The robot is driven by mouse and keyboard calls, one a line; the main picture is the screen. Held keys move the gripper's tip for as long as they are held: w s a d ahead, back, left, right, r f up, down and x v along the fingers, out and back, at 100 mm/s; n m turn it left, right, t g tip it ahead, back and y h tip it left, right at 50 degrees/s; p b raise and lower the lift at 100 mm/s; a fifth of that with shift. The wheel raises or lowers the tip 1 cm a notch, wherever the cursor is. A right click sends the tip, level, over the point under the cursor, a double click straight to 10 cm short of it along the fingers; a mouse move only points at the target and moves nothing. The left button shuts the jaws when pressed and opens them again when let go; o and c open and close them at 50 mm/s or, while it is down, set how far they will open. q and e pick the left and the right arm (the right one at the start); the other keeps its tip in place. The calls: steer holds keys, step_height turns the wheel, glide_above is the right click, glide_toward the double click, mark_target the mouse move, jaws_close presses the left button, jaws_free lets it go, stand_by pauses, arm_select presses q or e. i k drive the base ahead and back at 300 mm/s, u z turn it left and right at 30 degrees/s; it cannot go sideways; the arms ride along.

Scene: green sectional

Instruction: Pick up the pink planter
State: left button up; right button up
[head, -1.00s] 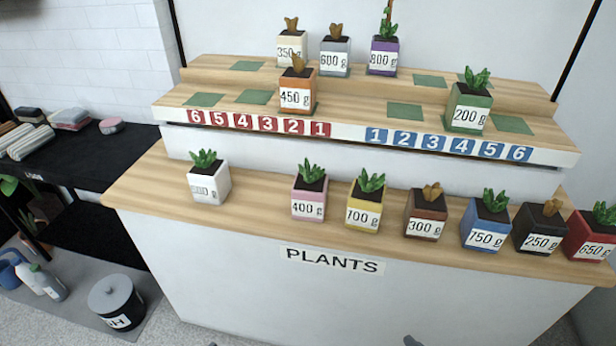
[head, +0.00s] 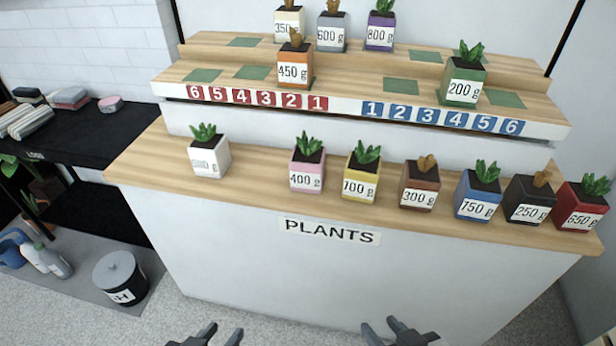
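The pink planter (head: 307,170) stands upright on the front wooden counter, labelled 400 g, with a green succulent in it. It is between the white planter (head: 209,156) on its left and the yellow planter (head: 361,180) on its right, apart from both. My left gripper (head: 213,338) is at the bottom edge of the head view, low in front of the counter, with its fingers spread and nothing between them. My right gripper (head: 392,328) is also at the bottom edge, fingers spread and empty. Both are well away from the pink planter.
Brown (head: 419,187), blue (head: 477,197), black (head: 528,201) and red (head: 580,208) planters line the counter's right part. Stepped shelves (head: 340,88) with numbered tags and several planters rise behind. A bin (head: 120,280) stands on the floor at left. Counter space between white and pink planters is free.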

mark_target(307, 164)
steer(key=k, duration=1.1)
steer(key=z, duration=0.65)
steer(key=i, duration=0.9)
steer(key=u, duration=0.5)
steer(key=i, duration=0.75)
steer(key=u, duration=0.8)
